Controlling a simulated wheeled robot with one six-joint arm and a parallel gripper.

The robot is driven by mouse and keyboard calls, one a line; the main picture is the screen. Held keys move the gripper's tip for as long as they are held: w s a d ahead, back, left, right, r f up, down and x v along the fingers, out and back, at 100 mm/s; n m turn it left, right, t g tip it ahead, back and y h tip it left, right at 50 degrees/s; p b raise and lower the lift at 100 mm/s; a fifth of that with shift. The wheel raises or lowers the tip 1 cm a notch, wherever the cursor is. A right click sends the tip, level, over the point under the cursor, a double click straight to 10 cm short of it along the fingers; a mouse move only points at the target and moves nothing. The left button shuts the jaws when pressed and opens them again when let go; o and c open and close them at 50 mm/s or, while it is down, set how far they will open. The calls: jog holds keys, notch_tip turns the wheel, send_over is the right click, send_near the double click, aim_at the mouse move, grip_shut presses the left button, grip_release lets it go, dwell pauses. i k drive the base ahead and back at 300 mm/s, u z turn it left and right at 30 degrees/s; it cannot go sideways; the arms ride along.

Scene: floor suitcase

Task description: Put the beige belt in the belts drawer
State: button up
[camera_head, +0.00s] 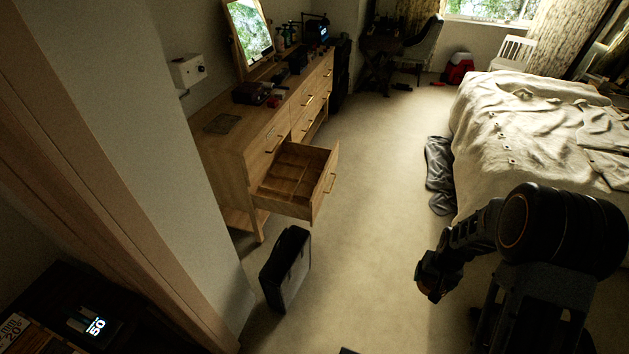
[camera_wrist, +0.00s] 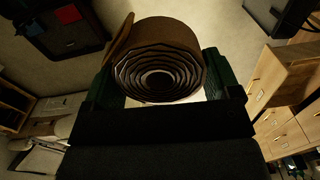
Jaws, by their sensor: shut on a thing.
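My gripper (camera_head: 434,284) hangs over the carpet on the right of the head view, left of my arm and apart from the dresser. In the wrist view, its two dark fingers (camera_wrist: 162,75) are shut on the belt (camera_wrist: 168,38). The belt is a tan-brown coil, seen end-on with its spiral layers showing and a loose end at the left. In the head view the belt is too small and dark to make out. The wooden dresser has one drawer pulled out (camera_head: 296,178). It has inner dividers and looks empty; no label shows.
A white wall (camera_head: 180,140) edges the left. Carpet between drawer and gripper is clear.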

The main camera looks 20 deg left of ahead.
aim_at(316, 178)
jog(key=i, duration=2.95)
jog(key=u, duration=2.35)
jog(key=i, duration=1)
jog(key=z, duration=0.05)
